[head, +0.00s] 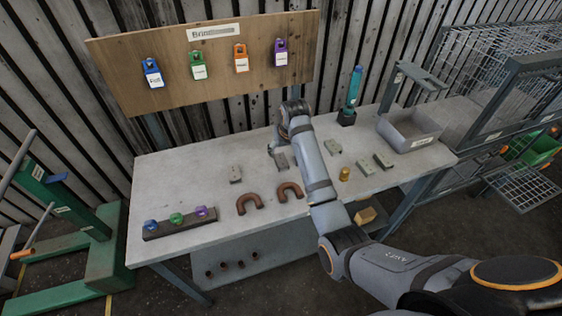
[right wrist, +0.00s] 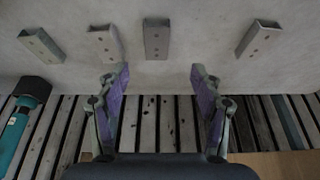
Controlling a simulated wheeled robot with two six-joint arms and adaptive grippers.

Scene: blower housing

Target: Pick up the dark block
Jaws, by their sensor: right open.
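Several small grey box-shaped blocks lie apart on the workbench. The darkest in the right wrist view is a block (right wrist: 156,38) lying beyond the gap between my fingertips. It seems to be the block (head: 281,160) beside my right gripper in the head view, partly covered by it. My right gripper (right wrist: 160,74) is open and empty, with one finger on each side of the gap. In the head view the right gripper (head: 273,148) is low over the back half of the bench, its fingers small and partly hidden. My left gripper is not in view.
Paler blocks lie to the left (head: 235,174) and right (head: 333,146). Brown U-shaped pipes (head: 249,203) and a brass cylinder (head: 345,174) lie nearer the front. A teal tool (head: 353,88) and a grey bin (head: 411,128) stand at the back right. The bench's back left is clear.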

